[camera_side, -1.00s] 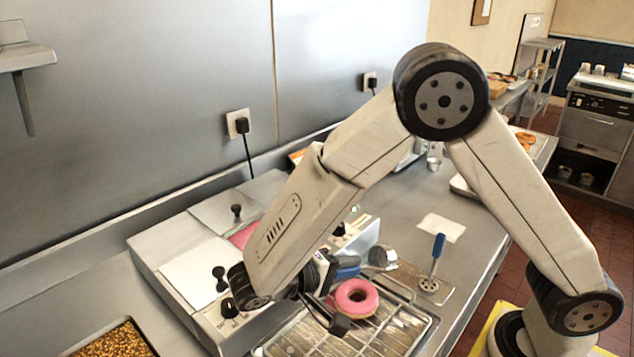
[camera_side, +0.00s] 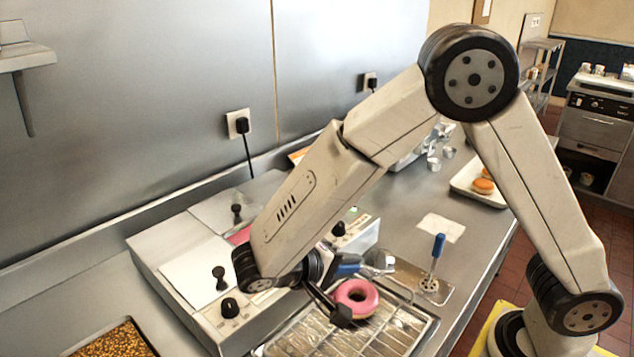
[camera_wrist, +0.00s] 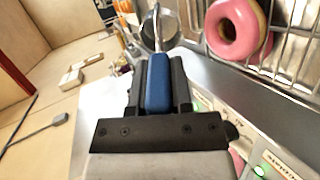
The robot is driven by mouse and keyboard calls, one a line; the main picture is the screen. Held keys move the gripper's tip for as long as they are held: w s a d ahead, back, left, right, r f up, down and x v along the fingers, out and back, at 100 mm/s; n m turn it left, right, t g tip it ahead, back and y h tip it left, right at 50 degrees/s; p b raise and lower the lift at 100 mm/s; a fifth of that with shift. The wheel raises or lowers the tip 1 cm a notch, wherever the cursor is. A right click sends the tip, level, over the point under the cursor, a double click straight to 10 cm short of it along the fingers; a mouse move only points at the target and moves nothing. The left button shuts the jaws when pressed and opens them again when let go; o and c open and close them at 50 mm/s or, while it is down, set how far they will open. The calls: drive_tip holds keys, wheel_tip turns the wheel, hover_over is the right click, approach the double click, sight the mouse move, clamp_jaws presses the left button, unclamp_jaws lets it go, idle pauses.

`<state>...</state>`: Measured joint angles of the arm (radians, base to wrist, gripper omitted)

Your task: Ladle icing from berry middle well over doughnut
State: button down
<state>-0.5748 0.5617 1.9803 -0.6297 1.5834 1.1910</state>
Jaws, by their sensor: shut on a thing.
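A pink-topped ring doughnut (camera_side: 356,309) lies on the wire rack (camera_side: 300,335); it also shows at the top of the wrist view (camera_wrist: 240,45). My gripper (camera_side: 328,288) is beside the doughnut, to its left in the side view. In the wrist view my gripper (camera_wrist: 158,88) is shut on the blue handle of a ladle (camera_wrist: 157,82). The ladle's round bowl (camera_side: 382,262) is behind and to the right of the doughnut; I cannot tell what is in it. A strip of pink icing (camera_side: 240,236) shows in the well unit; my arm hides most of that well.
The steel well unit (camera_side: 175,242) has lids with black knobs and dials. A second blue-handled tool (camera_side: 437,246) stands right of the rack. A sprinkle tray (camera_side: 118,340) is at front left, and a doughnut tray (camera_side: 462,184) is farther back. Bare counter lies around a white card (camera_side: 441,227).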

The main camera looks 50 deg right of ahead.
wheel_tip(320, 180, up, 2)
drive_tip(key=y, duration=0.3)
drive_tip(key=t+y, duration=0.1)
drive_tip(key=y, duration=0.2)
drive_tip(key=shift+r+t, duration=0.15)
drive_tip(key=shift+t, duration=0.15)
drive_tip(key=shift+r+t+y, duration=0.3)
drive_tip(key=shift+r+y, duration=0.05)
drive_tip(key=shift+y, duration=0.7)
drive_tip(key=shift+r+t+y, duration=0.3)
drive_tip(key=shift+r+y, duration=0.05)
drive_tip(key=shift+y, duration=0.65)
drive_tip(key=shift+r+t+y, duration=0.3)
drive_tip(key=shift+r+y, duration=0.05)
drive_tip(key=shift+y, duration=0.7)
drive_tip(key=shift+d, duration=0.1)
